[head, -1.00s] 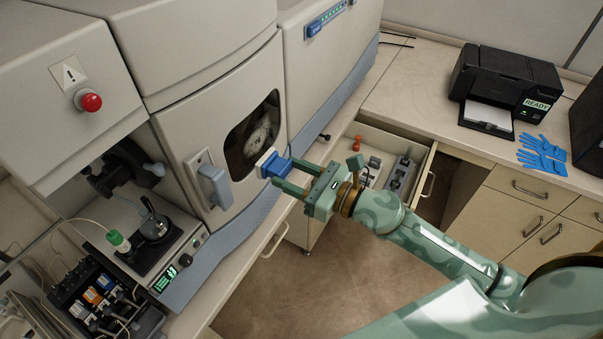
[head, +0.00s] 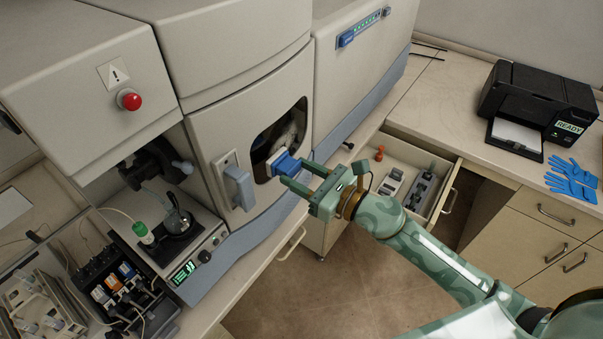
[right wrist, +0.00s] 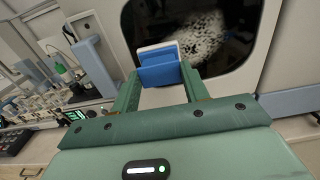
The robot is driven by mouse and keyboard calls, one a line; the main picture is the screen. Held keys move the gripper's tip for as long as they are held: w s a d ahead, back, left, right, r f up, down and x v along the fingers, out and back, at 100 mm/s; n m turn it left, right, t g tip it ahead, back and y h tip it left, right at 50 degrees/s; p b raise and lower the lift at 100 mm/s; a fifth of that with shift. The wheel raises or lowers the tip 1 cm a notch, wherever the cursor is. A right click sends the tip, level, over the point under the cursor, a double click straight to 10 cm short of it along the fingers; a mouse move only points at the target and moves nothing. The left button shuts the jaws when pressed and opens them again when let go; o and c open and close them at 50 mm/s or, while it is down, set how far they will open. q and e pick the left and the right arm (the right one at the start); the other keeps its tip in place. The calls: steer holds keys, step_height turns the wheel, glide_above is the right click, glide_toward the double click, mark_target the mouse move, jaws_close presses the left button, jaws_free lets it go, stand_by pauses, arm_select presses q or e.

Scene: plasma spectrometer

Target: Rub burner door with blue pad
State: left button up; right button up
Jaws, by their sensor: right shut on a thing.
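The burner door (head: 226,150) is the beige front panel of the spectrometer, with a dark window (head: 282,135) and a grey-blue handle (head: 239,187). A whitish speckled patch (right wrist: 194,42) shows in the window in the right wrist view. My right gripper (head: 297,172) is shut on the blue pad (head: 284,164), which has a white face toward the door. The pad (right wrist: 160,73) also shows between the fingers in the right wrist view. It is at the window's lower edge in the head view; I cannot tell whether it touches. My left gripper is not in view.
An open drawer (head: 448,196) with small parts is behind my right gripper. A printer (head: 538,105) and blue gloves (head: 573,180) lie on the right counter.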

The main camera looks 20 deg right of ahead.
steer(key=shift+x, duration=0.85)
steer(key=shift+w+d, duration=0.1)
